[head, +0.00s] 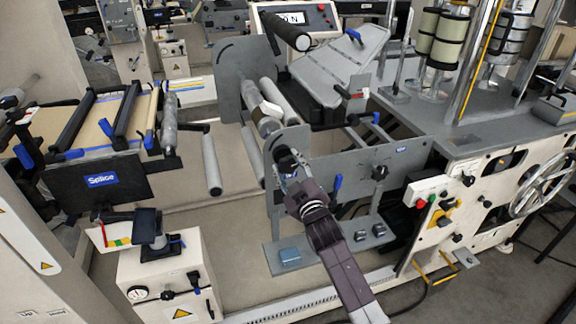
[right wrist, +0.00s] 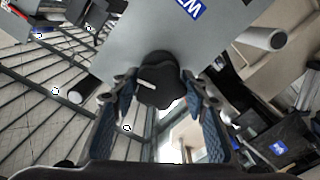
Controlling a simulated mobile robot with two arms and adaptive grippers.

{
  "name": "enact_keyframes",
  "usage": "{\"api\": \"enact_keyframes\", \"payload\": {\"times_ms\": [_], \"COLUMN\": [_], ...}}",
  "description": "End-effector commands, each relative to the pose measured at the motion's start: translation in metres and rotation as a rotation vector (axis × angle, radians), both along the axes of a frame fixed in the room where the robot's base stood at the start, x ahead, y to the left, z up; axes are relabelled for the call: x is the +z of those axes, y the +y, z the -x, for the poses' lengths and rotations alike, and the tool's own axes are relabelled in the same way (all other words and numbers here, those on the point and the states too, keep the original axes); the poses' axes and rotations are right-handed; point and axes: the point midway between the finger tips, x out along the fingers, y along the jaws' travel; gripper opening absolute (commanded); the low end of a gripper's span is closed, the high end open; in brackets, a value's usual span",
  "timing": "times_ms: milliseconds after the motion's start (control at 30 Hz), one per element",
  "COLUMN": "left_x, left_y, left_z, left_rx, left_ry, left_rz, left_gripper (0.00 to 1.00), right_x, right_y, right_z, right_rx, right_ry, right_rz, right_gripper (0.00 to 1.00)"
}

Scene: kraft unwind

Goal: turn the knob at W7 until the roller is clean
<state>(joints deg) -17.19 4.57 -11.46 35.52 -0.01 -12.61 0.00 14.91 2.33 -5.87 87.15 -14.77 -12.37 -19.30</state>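A black knob (right wrist: 160,80) with a white mark sits on a grey plate, close to a blue label (right wrist: 187,8) whose letters show upside down and start with W. In the head view the knob (head: 286,158) is at the left end of the grey side plate, partly behind my gripper. My right gripper (head: 291,174) is at the knob, with one finger on each side of it in the right wrist view (right wrist: 159,84). Whether the fingers press on it I cannot tell. A roller (head: 269,124) with brownish and grey patches lies just above the knob. My left gripper is not in view.
Several grey rollers, one hanging at the left (head: 211,165), are near the plate. A second black knob (head: 380,172) and a blue label (head: 402,148) are further right. A white cabinet (head: 170,280) stands front left, with a splice table (head: 100,181) behind it.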

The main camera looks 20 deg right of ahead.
Motion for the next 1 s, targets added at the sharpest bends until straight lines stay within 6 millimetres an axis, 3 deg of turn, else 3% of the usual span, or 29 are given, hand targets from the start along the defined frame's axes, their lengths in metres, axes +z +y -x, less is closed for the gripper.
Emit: {"api": "enact_keyframes", "payload": {"times_ms": [100,233,400,667,1000], "left_x": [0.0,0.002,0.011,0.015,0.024], "left_y": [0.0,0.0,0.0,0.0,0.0], "left_z": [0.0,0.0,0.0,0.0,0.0], "left_rx": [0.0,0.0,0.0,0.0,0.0], "left_ry": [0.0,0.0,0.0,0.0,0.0], "left_rz": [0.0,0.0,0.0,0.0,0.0], "left_gripper": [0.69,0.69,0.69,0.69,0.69], "right_x": [0.0,0.001,0.002,0.0,0.0], "right_y": [0.0,0.0,0.0,0.0,0.0], "right_z": [0.0,0.0,0.0,0.0,0.0], "right_rx": [0.0,0.0,0.0,0.0,-0.001], "right_ry": [0.0,0.003,0.012,0.019,0.032], "right_rz": [0.0,-0.048,-0.295,-0.501,-0.902], "right_gripper": [0.18,0.17,0.17,0.16,0.16]}}
